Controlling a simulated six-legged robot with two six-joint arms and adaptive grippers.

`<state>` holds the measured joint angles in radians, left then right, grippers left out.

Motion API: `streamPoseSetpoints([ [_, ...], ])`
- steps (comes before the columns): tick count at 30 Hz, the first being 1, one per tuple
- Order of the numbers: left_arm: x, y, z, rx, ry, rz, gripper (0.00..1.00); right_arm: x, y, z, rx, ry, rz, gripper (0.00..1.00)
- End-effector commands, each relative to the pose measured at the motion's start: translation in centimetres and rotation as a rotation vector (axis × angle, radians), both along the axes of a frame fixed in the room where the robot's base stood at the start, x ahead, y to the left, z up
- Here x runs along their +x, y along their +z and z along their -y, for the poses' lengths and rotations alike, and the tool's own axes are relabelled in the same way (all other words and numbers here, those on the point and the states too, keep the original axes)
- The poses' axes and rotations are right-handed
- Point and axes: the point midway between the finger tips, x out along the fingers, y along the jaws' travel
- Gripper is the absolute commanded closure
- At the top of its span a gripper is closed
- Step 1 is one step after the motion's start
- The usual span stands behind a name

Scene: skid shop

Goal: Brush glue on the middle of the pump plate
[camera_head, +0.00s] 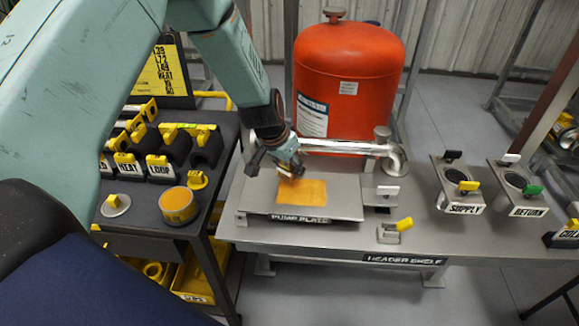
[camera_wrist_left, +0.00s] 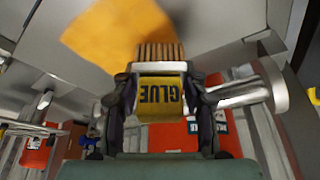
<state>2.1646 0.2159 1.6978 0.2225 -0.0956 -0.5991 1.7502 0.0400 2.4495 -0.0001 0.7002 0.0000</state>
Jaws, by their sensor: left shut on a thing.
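The pump plate (camera_head: 345,203) is a grey slab on the header shelf, labelled on its front edge. An orange glue patch (camera_head: 305,193) covers its middle; it also shows in the left wrist view (camera_wrist_left: 110,32). My left gripper (camera_head: 286,158) is over the plate's back part, shut on the glue brush. The brush (camera_wrist_left: 160,105) has a yellow block marked GLUE and tan bristles pointing at the patch. The bristle tips meet the patch's edge in the wrist view; I cannot tell for sure whether they touch. My right gripper is not in view.
A red tank (camera_head: 347,85) and a silver pipe (camera_head: 340,147) stand close behind the plate. Supply (camera_head: 458,185) and return (camera_head: 515,188) fittings sit to the right. A black cart (camera_head: 145,222) at left holds an orange-topped glue pot (camera_head: 179,206) and labelled blocks.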

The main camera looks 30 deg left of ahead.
Motion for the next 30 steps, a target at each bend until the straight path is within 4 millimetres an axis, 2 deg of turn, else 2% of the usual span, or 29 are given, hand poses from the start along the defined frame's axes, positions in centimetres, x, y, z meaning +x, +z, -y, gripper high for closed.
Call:
streamPoseSetpoints([
  [16, 0.5, 5.2, 0.3, 0.001, 0.002, 0.003, 0.91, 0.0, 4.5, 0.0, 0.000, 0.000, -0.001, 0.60],
  [30, 0.6, 5.5, 0.4, 0.001, 0.003, 0.002, 0.91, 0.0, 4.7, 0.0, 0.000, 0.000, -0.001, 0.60],
])
